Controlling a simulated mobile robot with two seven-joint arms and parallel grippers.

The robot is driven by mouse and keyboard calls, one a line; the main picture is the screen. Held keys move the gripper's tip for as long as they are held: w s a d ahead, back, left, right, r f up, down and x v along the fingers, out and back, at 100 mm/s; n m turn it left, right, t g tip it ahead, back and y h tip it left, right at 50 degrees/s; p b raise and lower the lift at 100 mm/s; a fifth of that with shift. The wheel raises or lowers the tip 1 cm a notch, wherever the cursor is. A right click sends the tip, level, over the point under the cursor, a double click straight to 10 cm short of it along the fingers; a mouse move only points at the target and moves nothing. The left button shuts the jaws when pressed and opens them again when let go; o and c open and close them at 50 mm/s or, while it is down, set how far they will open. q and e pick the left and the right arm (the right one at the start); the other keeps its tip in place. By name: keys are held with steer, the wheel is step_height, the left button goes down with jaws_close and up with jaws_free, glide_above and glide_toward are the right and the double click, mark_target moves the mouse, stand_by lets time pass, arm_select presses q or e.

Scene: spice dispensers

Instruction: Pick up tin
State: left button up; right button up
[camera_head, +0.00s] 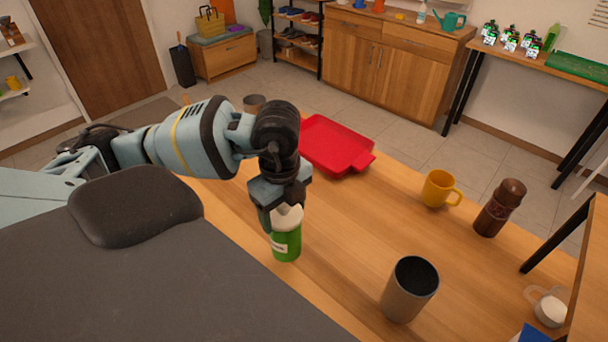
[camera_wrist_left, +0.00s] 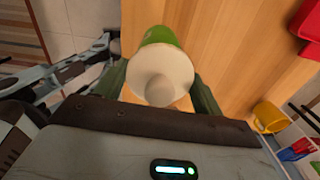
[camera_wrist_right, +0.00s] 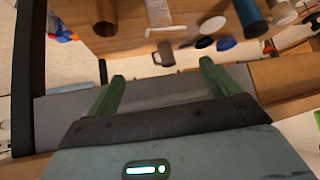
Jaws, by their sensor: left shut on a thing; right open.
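A green tin (camera_head: 287,244) with a white lid and a white label stands upright on the wooden table near its front edge. My left gripper (camera_head: 282,212) is shut around the tin's upper part from above. In the left wrist view the tin's white lid (camera_wrist_left: 160,75), with a round knob, sits between the two green fingers. Part of the lid is hidden by the gripper in the head view. My right gripper (camera_wrist_right: 162,72) is open and empty in the right wrist view and is out of the head view.
A red tray (camera_head: 330,145) lies behind the tin. A grey-brown cup (camera_head: 409,290) stands to its right. A yellow mug (camera_head: 438,189) and a brown grinder (camera_head: 499,208) stand farther right. Bare table (camera_head: 350,225) lies between the tin and these.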

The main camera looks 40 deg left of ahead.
arm_select(q)
steer(key=shift+s+a+r, duration=0.1)
steer(key=shift+s, duration=0.95)
steer(key=shift+s+a+r, duration=0.1)
steer(key=shift+s, duration=0.95)
